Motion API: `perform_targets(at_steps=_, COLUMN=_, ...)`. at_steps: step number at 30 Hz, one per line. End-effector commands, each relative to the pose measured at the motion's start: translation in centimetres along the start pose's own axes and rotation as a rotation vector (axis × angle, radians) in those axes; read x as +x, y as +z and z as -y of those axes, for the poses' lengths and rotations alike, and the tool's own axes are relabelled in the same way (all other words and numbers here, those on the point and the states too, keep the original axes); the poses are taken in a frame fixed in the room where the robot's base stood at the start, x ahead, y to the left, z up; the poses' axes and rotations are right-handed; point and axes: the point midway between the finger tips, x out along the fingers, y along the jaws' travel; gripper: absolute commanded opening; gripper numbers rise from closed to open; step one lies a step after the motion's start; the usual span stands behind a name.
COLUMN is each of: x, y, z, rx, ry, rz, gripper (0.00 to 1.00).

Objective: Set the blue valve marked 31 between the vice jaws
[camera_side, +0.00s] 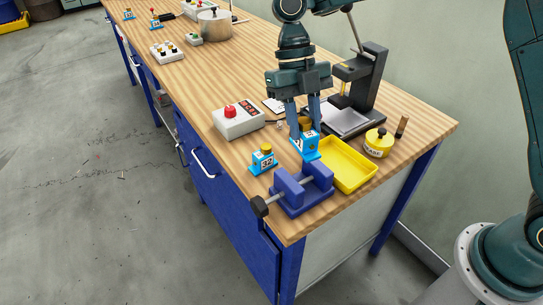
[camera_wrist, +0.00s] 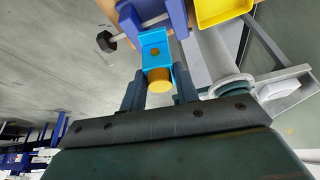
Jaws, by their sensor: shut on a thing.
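My gripper (camera_side: 304,128) is shut on a blue valve (camera_side: 305,148), holding it above and just behind the blue vice (camera_side: 303,191). The valve's white label is too small and partly covered for me to read its number surely. In the wrist view, the held valve (camera_wrist: 155,42) shows its gold cap between my fingers (camera_wrist: 160,86). The vice (camera_wrist: 152,9) is beyond it at the top edge. Its jaws stand apart in the side view, and the valve appears outside the gap. A second blue valve (camera_side: 263,160), marked 32 with a yellow cap, stands upright left of the vice.
A yellow tray (camera_side: 347,182) lies right of the vice, close to the held valve. A yellow grease pot (camera_side: 378,143) stands behind the tray. A control box with a red button (camera_side: 238,119) is at left. A black stand (camera_side: 365,80) rises behind. The bench's front edge is near the vice.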

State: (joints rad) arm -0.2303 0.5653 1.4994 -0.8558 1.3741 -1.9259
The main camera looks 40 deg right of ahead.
Motion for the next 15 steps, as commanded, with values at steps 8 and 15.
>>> perform_targets(at_steps=8, x=-0.03, y=-0.82, z=-0.12, rx=-0.135, ry=-0.055, rz=0.002, gripper=0.08)
perform_targets(at_steps=15, x=-0.01, y=-0.93, z=-0.07, rx=-0.159, ry=-0.064, rz=0.001, gripper=0.08)
